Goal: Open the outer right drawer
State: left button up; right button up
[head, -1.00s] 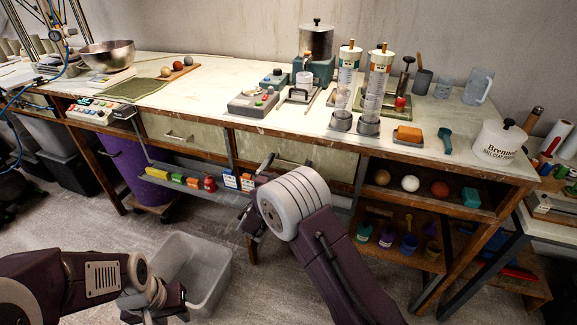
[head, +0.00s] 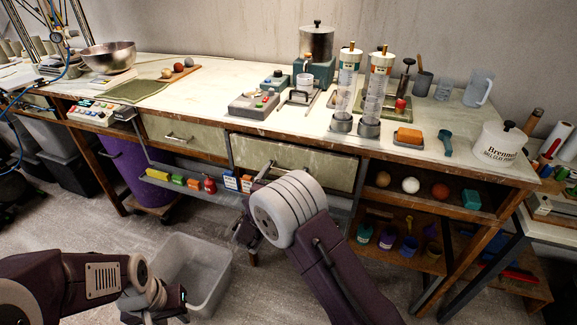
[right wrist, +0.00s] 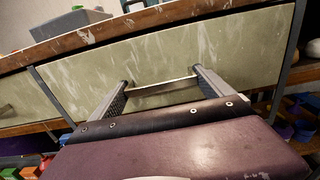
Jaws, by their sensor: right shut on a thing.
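The outer right drawer (head: 300,165) has a pale green, scuffed front under the bench top. It stands slightly proud of the bench frame. In the right wrist view its front (right wrist: 235,45) fills the upper part, with a metal bar handle (right wrist: 163,87) across it. My right gripper (right wrist: 161,85) is shut on the handle, one finger at each end of the bar.
A left drawer (head: 187,134) is closed beside it. Below is a rail shelf (head: 165,180) with small coloured blocks. A clear bin (head: 205,275) stands on the floor near my left arm. An open shelf unit (head: 430,215) is at the right.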

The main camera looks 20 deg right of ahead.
jog(key=p+v, duration=0.3)
jog(key=v, duration=2.1)
jog(key=shift+p, duration=0.35)
jog(key=shift+a, duration=0.15)
jog(key=o, duration=1.8)
